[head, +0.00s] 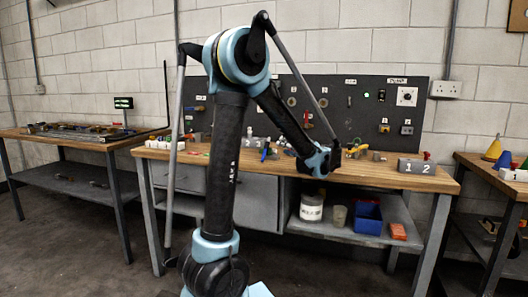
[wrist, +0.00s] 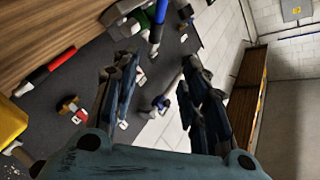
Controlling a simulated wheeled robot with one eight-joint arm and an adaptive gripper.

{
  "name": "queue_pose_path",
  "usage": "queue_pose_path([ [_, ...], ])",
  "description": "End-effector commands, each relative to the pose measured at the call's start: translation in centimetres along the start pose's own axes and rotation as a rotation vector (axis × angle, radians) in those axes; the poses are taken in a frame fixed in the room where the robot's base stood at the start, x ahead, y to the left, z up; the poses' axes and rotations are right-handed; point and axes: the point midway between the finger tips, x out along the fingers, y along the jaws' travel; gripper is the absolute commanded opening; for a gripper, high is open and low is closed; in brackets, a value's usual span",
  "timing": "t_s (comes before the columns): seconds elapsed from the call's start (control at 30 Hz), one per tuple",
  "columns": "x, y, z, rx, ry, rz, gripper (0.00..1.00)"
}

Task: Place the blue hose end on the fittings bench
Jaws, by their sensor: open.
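My gripper (head: 322,162) hangs over the right half of the middle wooden bench (head: 400,174) in the head view, in front of the dark panel. In the wrist view my gripper (wrist: 155,80) has its two fingers spread, with nothing held between them. A blue upright piece (head: 265,153) stands on the bench left of my gripper, apart from it. A blue rod-like piece (wrist: 157,30) shows beyond the fingers in the wrist view. I cannot tell whether either is the blue hose end. No label in view names the fittings bench.
A dark panel (head: 350,82) with several fittings stands behind the bench. A grey block marked 1 and 2 (head: 416,168) sits at its right end. A blue bin (head: 367,217) and white bucket (head: 311,207) are on the shelf below. Side benches stand left (head: 60,141) and right (head: 475,162).

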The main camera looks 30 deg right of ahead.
Motion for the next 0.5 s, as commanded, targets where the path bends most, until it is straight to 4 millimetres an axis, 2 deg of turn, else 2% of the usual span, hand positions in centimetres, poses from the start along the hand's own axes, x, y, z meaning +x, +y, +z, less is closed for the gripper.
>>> queue_pose_path([
  [0.1, -1.4, 1.2, -1.4, -0.01, 0.043, -0.001, 0.41],
  [0.2, -1.3, 1.4, -1.7, -0.014, 0.055, -0.004, 0.41],
  [0.27, -0.8, 1.4, -1.8, -0.014, 0.056, -0.005, 0.41],
  [0.5, 3.0, 1.3, -1.9, -0.014, 0.053, -0.005, 0.41],
])
